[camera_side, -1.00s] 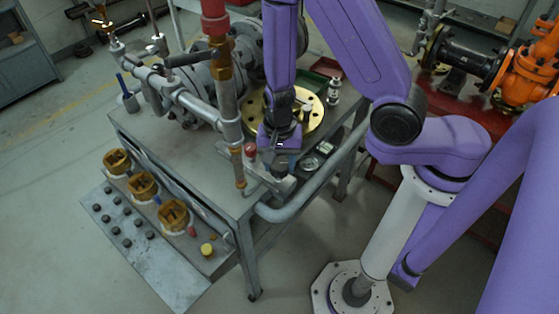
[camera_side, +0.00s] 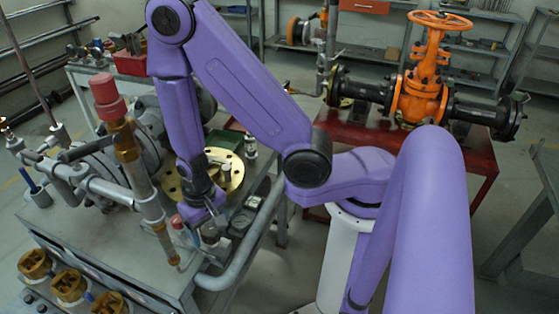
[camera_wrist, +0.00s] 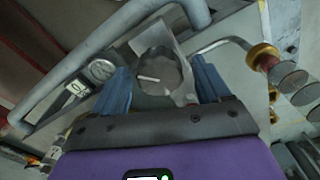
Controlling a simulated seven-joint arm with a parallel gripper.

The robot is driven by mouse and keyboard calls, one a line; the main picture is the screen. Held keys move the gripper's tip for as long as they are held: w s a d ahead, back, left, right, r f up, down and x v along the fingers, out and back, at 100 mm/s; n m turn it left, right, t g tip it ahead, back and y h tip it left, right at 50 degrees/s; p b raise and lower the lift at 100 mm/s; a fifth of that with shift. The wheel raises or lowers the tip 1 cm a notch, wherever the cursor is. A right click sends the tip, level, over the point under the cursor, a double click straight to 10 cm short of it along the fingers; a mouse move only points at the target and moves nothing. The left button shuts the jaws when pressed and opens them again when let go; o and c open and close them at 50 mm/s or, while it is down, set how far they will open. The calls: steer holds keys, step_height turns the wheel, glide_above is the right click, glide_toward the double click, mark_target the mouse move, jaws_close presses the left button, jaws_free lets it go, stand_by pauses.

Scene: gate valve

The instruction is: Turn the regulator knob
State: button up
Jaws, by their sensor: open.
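The regulator knob (camera_wrist: 155,72), a round grey knob with a white pointer line, sits on a grey metal body in the wrist view. My gripper (camera_wrist: 161,67) is open, with one blue finger on each side of the knob. I cannot tell whether either finger touches it. In the side view my gripper (camera_side: 208,212) points down at the near edge of the workbench, beside a brass flange. The knob is hard to make out there, close under the fingers.
A brass flange (camera_side: 179,187) and grey pipework with a red-capped pipe (camera_side: 108,97) stand on the bench. A thick grey pipe (camera_side: 248,248) runs along its edge. A small gauge (camera_wrist: 102,69) lies left of the knob. An orange gate valve (camera_side: 421,95) stands on a red table behind.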

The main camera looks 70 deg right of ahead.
mark_target(209, 228)
steer(key=n, duration=1)
steer(key=shift+a, duration=0.1)
steer(key=n, duration=0.6)
steer(key=shift+n, duration=0.3)
steer(key=n, duration=0.3)
steer(key=shift+s, duration=0.1)
steer(key=shift+r+n, duration=0.2)
steer(key=shift+n, duration=0.3)
step_height(209, 228, up, 17)
steer(key=shift+w+r, duration=0.2)
steer(key=shift+w, duration=0.05)
steer(key=shift+s+r+m, duration=0.15)
steer(key=shift+m, duration=0.25)
